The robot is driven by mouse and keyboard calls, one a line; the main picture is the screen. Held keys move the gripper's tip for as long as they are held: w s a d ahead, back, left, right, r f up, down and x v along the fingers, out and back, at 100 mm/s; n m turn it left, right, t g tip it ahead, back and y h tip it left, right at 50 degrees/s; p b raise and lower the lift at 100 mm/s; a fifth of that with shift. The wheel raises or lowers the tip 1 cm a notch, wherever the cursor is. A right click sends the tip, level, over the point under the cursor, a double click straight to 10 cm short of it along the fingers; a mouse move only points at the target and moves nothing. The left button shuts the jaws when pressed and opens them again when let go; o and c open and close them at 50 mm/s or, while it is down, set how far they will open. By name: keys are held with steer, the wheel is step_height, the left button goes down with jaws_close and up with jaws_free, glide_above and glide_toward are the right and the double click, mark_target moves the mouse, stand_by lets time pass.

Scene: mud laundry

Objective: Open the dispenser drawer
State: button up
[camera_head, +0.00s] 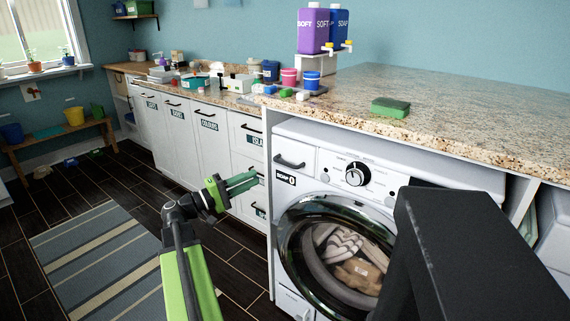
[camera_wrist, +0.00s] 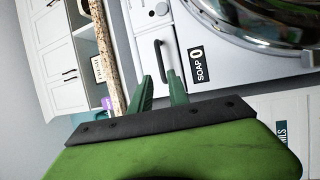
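The dispenser drawer is a white panel at the washer's upper left, with a dark bar handle (camera_head: 290,161). It looks closed, flush with the front. My gripper (camera_head: 256,176) is left of and slightly below the handle in the head view, pointing toward the washer front. In the wrist view the handle (camera_wrist: 158,58) lies ahead, and its lower end appears between the two green fingertips (camera_wrist: 159,75). The fingers are apart with nothing held. I cannot tell the exact distance to the handle. A "SOAP 0" label (camera_wrist: 198,66) is right of it.
The washer (camera_head: 385,175) has a round glass door (camera_head: 335,250) with laundry behind it. A granite counter (camera_head: 440,95) overhangs it, bearing a green sponge (camera_head: 390,107) and purple and blue bottles (camera_head: 313,31). White cabinets (camera_head: 185,130) stand left. A striped rug (camera_head: 95,260) covers the floor.

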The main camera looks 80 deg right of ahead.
mark_target(285, 164)
steer(key=p+x, duration=0.2)
steer(key=x, duration=1.1)
steer(key=shift+s+f, duration=0.1)
jaws_close()
stand_by(0.7)
